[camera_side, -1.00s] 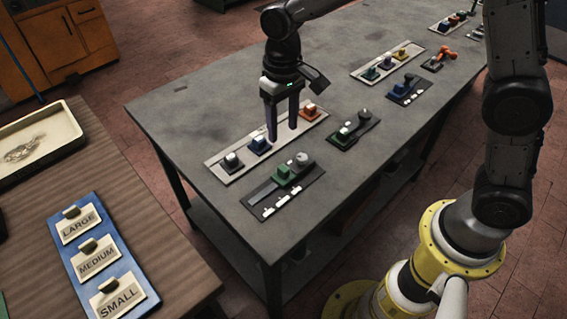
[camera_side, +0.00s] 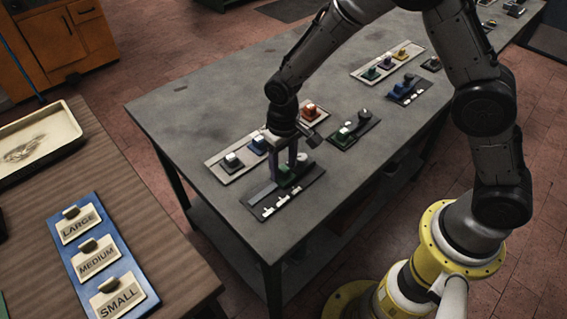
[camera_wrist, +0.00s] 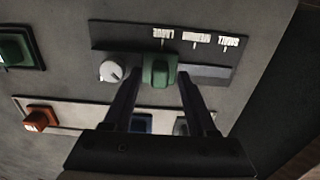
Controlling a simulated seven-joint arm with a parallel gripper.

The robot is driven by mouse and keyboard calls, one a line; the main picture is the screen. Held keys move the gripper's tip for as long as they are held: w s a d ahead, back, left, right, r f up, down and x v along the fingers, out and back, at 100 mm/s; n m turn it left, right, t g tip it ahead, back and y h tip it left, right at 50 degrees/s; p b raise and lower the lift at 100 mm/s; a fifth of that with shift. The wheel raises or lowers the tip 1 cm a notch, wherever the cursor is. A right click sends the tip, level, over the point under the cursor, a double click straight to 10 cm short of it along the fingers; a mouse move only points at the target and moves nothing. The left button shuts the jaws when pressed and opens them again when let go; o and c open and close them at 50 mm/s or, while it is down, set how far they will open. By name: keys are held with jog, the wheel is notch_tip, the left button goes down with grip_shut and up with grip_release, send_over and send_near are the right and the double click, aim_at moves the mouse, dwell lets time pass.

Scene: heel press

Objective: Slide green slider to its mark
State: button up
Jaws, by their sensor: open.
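The green slider (camera_side: 285,182) sits on a dark panel (camera_side: 262,197) near the table's front edge. In the wrist view the green slider (camera_wrist: 159,70) stands in a grey slot (camera_wrist: 206,72), at the slot end beside the round knob (camera_wrist: 111,71). White labels, upside down, read LARGE (camera_wrist: 163,32), MEDIUM (camera_wrist: 196,36) and SMALL (camera_wrist: 228,42). The slider is level with LARGE. My gripper (camera_wrist: 160,78) is open, with one finger on each side of the slider and a gap on both sides. In the side view my gripper (camera_side: 284,168) partly hides the slider and knob.
A pale panel (camera_side: 222,173) with white, blue and red blocks lies just behind. Another dark panel (camera_side: 352,133) with a green block is to the right. A blue board (camera_side: 85,240) with LARGE, MEDIUM and SMALL cards lies on the brown table. Bare slot extends toward SMALL.

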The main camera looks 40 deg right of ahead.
grip_shut()
dwell(1.4)
